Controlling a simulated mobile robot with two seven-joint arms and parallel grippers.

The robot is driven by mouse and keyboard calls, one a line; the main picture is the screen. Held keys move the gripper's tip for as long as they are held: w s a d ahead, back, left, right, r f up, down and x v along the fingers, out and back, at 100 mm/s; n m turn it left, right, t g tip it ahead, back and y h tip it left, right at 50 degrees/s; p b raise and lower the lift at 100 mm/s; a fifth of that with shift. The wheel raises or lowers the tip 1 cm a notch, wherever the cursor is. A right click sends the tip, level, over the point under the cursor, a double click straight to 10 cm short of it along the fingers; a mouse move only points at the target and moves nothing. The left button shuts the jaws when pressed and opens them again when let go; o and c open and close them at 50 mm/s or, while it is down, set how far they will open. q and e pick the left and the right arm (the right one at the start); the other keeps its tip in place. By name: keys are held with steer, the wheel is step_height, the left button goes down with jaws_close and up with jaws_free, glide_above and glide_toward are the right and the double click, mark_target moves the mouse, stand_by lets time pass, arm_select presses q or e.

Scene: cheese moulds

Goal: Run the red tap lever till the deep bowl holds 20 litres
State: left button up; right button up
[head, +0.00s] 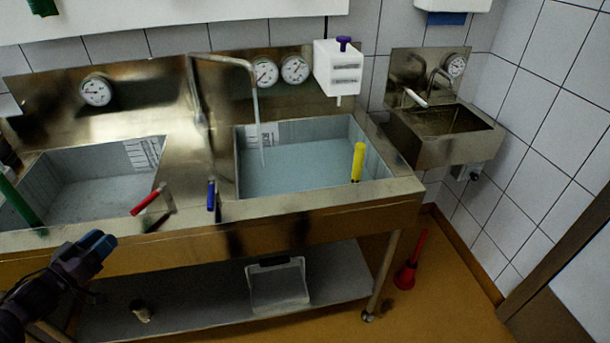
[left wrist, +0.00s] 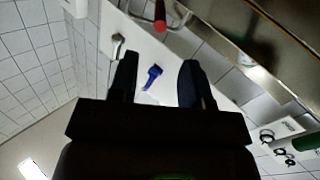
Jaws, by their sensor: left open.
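The red tap lever (head: 146,202) sits on the steel counter between the two bowls, tilted up to the right. A red handle end also shows at the top of the left wrist view (left wrist: 160,14). The right bowl (head: 380,190) holds bluish water, with a thin stream falling from the spout (head: 225,59). I cannot tell which bowl is the deep one; the left bowl (head: 75,185) looks empty. My left gripper (head: 98,245) is open and empty, below and left of the red lever, apart from it. It also shows open in the left wrist view (left wrist: 157,82). My right gripper is not seen.
A blue lever (head: 211,195) stands right of the red one. Round dials (head: 265,72) are on the backsplash, their readings too small to read. A yellow stick (head: 358,162) stands in the right bowl, a green one (head: 20,203) at the left bowl. A shelf lies below.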

mark_target(137, 211)
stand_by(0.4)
arm_select(q)
steer(key=x, duration=1)
steer(key=shift+w+d, duration=0.2)
steer(key=shift+w, duration=0.1)
stand_by(1.0)
steer(key=shift+c, duration=0.2)
jaws_close()
